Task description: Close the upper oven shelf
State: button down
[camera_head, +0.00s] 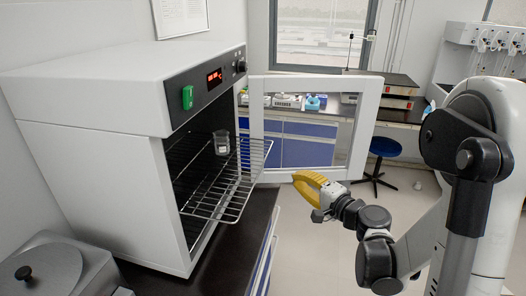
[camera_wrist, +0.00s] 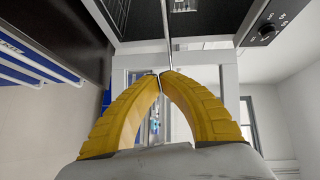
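The wire shelf (camera_head: 215,198) is pulled out of the open oven (camera_head: 95,160) and juts past its front. A clear glass beaker (camera_head: 221,146) stands on the shelf's far part. In the wrist view, a thin pale line (camera_wrist: 168,30) in front of my fingertips looks like the shelf seen edge-on. My gripper (camera_head: 298,179) has yellow fingers and is to the right of the shelf's front edge, apart from it in the head view. In the wrist view, the fingertips (camera_wrist: 161,75) meet, with nothing seen between them.
The oven's glass door (camera_head: 285,176) stands wide open behind my gripper. A dark bench top (camera_head: 240,240) lies under the oven. A grey lidded device (camera_head: 45,272) is at the lower left. A blue stool (camera_head: 386,146) and free floor are at the right.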

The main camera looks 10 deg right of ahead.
aim_at(227, 153)
jog(key=w+a+m+t+b, duration=0.1)
jog(key=w+a+b, duration=0.1)
jog(key=w, duration=0.9)
jog(key=shift+w+a+m+h+b, duration=0.3)
jog(key=shift+w+a+m+b, duration=0.1)
jog(key=shift+a, duration=0.45)
jog(key=w+a, duration=0.2)
jog(key=a, duration=0.3)
jog(key=w+a, duration=0.3)
jog(key=a, duration=0.1)
jog(key=w+a, duration=0.2)
jog(key=a, duration=0.3)
jog(key=shift+w+a+b, duration=0.35)
